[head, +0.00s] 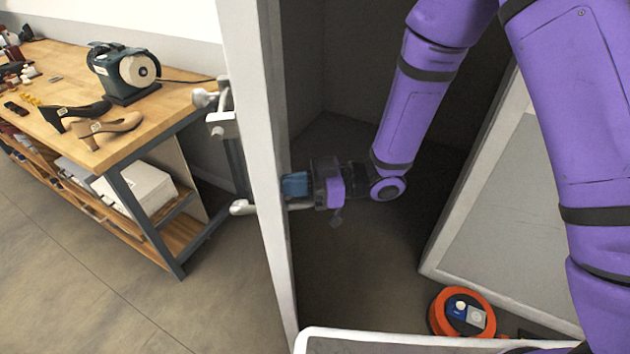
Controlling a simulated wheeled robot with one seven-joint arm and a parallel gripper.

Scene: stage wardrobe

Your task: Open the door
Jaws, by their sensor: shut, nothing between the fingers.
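The door (255,130) is a tall pale panel seen nearly edge-on, left of the middle. It stands ajar, with dark space to its right. A light metal handle (222,118) sticks out from its left side, and another light metal end (242,207) shows lower down. My gripper (290,186) is on the right side of the door, close against its face. Its fingers are shut and empty. Whether the fingertips touch the door cannot be told. The far part of the door is hidden behind its near edge.
An orange cable reel (437,318) lies on the floor at lower right, by a pale-framed grey panel (500,215). The floor at lower left is clear.

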